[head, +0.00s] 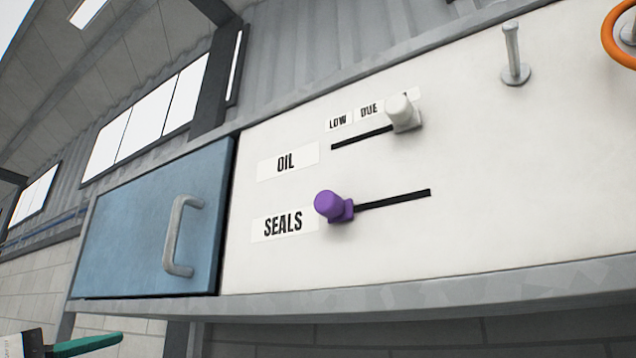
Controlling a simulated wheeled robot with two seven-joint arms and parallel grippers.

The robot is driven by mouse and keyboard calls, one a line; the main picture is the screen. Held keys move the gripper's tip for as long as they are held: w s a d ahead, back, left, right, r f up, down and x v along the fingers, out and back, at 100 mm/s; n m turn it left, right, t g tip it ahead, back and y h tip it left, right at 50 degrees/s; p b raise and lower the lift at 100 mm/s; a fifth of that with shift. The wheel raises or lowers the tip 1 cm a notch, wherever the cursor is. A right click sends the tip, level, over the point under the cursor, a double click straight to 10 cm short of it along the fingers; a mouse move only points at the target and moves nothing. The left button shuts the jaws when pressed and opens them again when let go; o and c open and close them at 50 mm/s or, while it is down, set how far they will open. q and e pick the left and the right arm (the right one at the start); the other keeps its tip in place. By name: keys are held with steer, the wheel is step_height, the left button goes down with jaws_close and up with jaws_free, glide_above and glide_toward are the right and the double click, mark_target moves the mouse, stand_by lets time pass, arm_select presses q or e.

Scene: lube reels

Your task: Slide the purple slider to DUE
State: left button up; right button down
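The purple slider (330,206) is a knob on a white panel (480,170). It sits at the left end of a dark horizontal slot (395,199), just right of the SEALS label (283,224). No position labels show directly above this slot. The DUE label (369,110) is above the upper slot (360,137), right of the LOW label (338,121). A white slider (403,113) sits at the upper slot's right end, partly covering another label. The OIL label (287,161) is left of that slot. Neither gripper is clearly in view.
A blue door (140,235) with a grey handle (181,236) is left of the panel. A metal peg (512,55) and an orange ring (618,35) are at upper right. A grey ledge (420,295) runs below. A green-handled thing (90,344) is cut off at bottom left.

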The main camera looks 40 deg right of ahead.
arm_select(q)
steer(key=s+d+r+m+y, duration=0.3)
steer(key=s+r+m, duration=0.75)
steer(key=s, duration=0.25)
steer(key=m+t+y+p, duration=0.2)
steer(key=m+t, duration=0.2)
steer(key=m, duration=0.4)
glide_toward(322, 198)
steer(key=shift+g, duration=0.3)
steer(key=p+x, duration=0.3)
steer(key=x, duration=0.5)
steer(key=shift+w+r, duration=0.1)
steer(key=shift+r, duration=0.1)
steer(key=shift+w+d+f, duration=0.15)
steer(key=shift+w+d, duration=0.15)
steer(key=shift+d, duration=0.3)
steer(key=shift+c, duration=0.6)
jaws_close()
